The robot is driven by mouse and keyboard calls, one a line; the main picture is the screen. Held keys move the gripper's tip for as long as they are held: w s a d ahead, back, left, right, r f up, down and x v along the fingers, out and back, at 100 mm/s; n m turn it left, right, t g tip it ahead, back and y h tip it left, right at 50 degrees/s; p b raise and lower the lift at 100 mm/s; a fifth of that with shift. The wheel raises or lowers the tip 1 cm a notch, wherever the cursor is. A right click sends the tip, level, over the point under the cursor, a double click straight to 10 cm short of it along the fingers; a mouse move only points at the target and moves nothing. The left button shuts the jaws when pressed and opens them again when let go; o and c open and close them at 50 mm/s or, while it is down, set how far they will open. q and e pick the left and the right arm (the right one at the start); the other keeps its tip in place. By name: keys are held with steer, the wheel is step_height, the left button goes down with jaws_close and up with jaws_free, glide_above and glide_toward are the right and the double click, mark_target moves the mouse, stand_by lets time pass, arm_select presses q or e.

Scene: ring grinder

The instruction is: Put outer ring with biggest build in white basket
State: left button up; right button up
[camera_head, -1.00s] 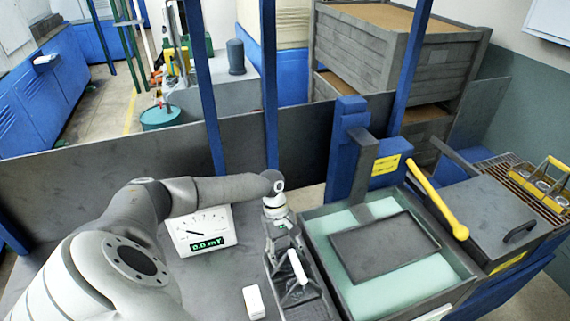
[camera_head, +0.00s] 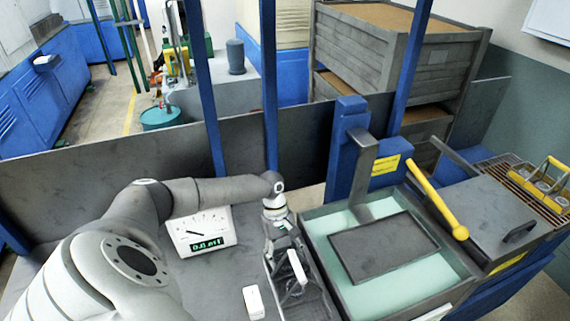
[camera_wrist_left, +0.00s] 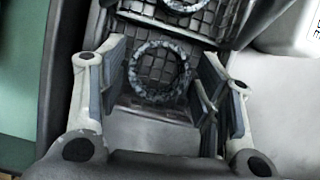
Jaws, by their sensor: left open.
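In the left wrist view, a grey, speckled ring (camera_wrist_left: 158,47) shows in the gap between the fingers of my left gripper (camera_wrist_left: 165,90), which is open. I cannot tell whether the fingers touch it. Part of a second ring (camera_wrist_left: 185,6) shows at the top edge, beyond the first. Both are over a dark, grid-patterned holder (camera_wrist_left: 205,18). In the head view my left gripper (camera_head: 288,282) is low over the long dark holder (camera_head: 318,304), and the rings cannot be made out. No white basket can be clearly identified. My right gripper is not in view.
A white meter (camera_head: 200,232) with a green digital display stands left of the gripper. A small white block (camera_head: 254,302) lies near the holder. The grinder tray (camera_head: 335,262) with a dark plate (camera_head: 383,247) and a yellow handle (camera_head: 437,207) stands to the right.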

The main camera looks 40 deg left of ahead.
arm_select(q)
steer(key=b+v, duration=0.3)
steer(key=v, duration=0.8)
steer(key=shift+r, duration=0.3)
steer(key=shift+s+a+f, duration=0.1)
